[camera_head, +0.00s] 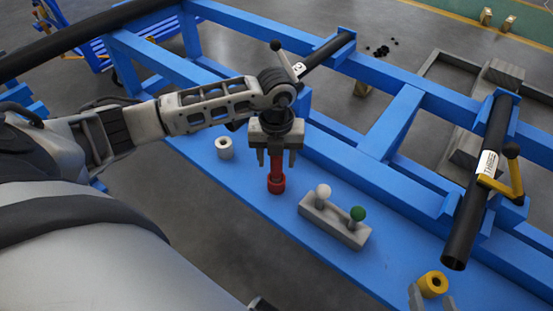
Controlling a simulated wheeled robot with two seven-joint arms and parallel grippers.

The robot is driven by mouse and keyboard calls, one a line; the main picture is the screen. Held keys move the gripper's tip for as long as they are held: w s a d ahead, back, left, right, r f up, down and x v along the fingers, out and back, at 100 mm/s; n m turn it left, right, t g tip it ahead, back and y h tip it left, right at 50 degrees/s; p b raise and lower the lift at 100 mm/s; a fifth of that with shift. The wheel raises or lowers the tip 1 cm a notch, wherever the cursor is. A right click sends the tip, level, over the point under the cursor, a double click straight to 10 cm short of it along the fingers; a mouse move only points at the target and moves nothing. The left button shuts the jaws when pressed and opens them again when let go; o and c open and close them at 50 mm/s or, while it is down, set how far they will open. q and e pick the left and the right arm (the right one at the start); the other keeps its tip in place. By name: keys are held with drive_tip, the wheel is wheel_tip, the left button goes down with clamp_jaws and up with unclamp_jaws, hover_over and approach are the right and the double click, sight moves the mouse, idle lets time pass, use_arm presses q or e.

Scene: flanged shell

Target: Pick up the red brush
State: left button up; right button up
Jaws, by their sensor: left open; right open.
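The red brush (276,184) stands upright on the blue bench shelf (235,185), left of the grey block. My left gripper (277,159) is directly above it, pointing down with its fingers apart. The upper part of the brush shows between the fingers in this view; I cannot tell whether either finger touches it.
A white ring (224,147) stands left of the brush. A grey block (335,221) with a white knob (323,191) and a green knob (357,213) is to the right. The yellow ring (433,284) is farther right. Black tubes (480,195) cross the blue frame.

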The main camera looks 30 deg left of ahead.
use_arm(q)
drive_tip(key=shift+f, duration=0.1)
drive_tip(key=shift+c, duration=0.2)
drive_tip(key=c, duration=1)
